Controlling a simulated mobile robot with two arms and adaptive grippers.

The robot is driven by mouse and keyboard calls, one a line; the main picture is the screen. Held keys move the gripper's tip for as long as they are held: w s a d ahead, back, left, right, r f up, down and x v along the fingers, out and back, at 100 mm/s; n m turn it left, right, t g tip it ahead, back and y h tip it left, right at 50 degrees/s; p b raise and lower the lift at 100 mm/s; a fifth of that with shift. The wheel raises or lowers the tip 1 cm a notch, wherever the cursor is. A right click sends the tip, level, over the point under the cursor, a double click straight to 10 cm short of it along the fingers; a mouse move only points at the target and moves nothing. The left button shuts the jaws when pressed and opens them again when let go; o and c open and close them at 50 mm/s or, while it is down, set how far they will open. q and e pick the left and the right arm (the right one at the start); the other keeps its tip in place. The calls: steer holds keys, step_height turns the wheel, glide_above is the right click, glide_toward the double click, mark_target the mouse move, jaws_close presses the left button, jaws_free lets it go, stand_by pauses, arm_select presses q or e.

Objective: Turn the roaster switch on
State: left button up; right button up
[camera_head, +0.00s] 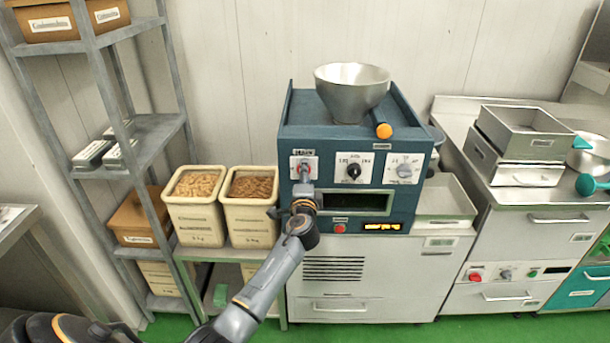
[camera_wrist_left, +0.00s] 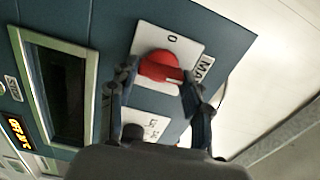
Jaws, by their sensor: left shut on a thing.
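The roaster (camera_head: 280,140) is a blue machine on a metal cabinet, with a steel hopper on top. Its main switch is a red rotary knob (camera_wrist_left: 158,66) on a white plate (camera_wrist_left: 190,48) marked 0, with a partly hidden label starting "MA". My left gripper (camera_head: 304,172) reaches the plate at the upper left of the roaster's front and covers most of the knob in the head view. In the wrist view its two fingers (camera_wrist_left: 157,82) are closed around the red knob, one on each side. My right gripper is not in view.
A black dial (camera_head: 353,171) and a grey dial (camera_head: 404,170) sit right of the switch. Below are a dark window (camera_head: 358,202), a red button (camera_head: 339,228) and a lit orange display (camera_head: 382,227). Two bins of nuts (camera_head: 195,219) stand left; a shelf rack (camera_head: 150,140) is farther left.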

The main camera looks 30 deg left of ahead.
arm_select(q)
steer(key=shift+f+m, duration=0.1)
steer(key=shift+m, duration=0.4)
steer(key=o, duration=1.2)
steer(key=shift+c, duration=0.2)
steer(key=v, duration=1.2)
